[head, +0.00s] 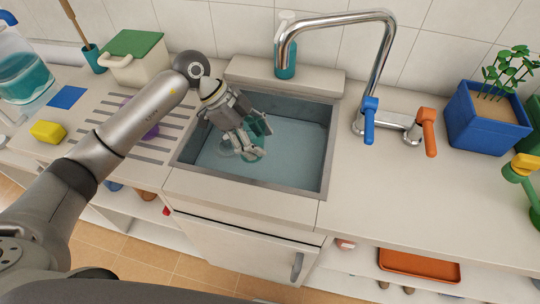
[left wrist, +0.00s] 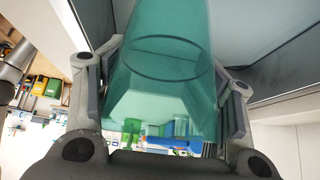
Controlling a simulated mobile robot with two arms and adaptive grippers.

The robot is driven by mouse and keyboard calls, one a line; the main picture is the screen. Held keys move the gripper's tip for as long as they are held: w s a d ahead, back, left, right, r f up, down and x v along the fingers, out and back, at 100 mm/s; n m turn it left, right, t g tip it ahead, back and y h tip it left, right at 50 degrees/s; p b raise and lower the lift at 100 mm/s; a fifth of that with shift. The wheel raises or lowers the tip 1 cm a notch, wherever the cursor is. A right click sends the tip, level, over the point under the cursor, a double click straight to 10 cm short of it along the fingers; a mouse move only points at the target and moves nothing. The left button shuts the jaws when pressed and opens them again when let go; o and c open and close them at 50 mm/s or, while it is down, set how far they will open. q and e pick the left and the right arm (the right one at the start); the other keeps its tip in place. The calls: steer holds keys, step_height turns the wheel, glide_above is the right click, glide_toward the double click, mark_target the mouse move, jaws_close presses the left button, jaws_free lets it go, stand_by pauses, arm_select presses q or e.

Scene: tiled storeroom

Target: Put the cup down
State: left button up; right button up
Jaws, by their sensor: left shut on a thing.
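My left gripper (head: 250,137) hangs over the sink and is shut on a translucent teal cup (head: 262,127). In the left wrist view the cup (left wrist: 165,55) fills the space between the two fingers, with a finger touching each side. In the head view the gripper hides part of the cup. I cannot tell whether the cup touches the sink bottom. Round, glassy outlines show just below the gripper in the basin. My right gripper is not in view.
The sink (head: 325,190) has raised edges around its basin. A teal soap bottle (head: 286,60) stands behind.

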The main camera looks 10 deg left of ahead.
arm_select(q)
steer(key=f, duration=0.5)
steer(key=shift+a+f, duration=0.15)
steer(key=shift+a, duration=0.05)
step_height(320, 180, down, 3)
steer(key=shift+s+d+r+p, duration=0.1)
steer(key=shift+p, duration=0.2)
steer(key=shift+f, duration=0.55)
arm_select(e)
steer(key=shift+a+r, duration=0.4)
arm_select(q)
steer(key=o, duration=1)
steer(key=shift+c, duration=0.2)
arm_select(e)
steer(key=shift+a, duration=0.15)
